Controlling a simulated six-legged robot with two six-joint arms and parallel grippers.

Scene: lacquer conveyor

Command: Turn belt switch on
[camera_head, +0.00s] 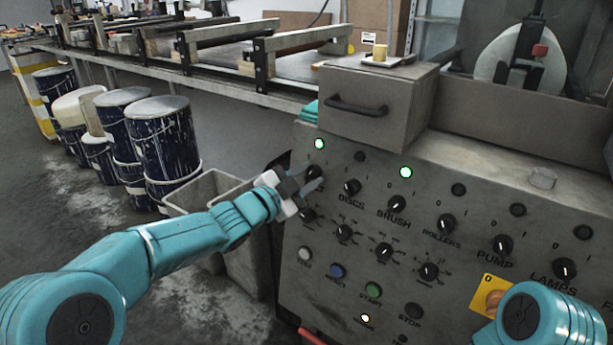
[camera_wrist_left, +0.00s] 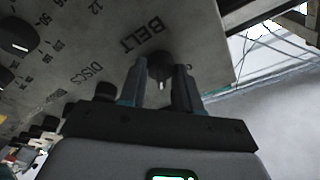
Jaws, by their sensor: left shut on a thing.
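The belt switch (camera_head: 315,172) is a black rotary knob at the left end of the sloping control panel (camera_head: 455,205). A green lamp (camera_head: 319,143) above it is lit. My left gripper (camera_head: 311,180) is at this knob, with a finger on each side, shut on it. In the left wrist view the knob (camera_wrist_left: 160,70) sits between the two fingers, beside the printed word BELT. Its pale pointer mark shows between the fingers. My right arm enters at the lower right of the head view; its gripper is not in view.
More knobs, such as the discs knob (camera_head: 352,187) and brush knob (camera_head: 397,202), stand close to the right. Another green lamp (camera_head: 405,172) is lit. A grey drawer box (camera_head: 375,105) sits on top. Paint drums (camera_head: 162,135) and grey bins (camera_head: 205,190) stand left.

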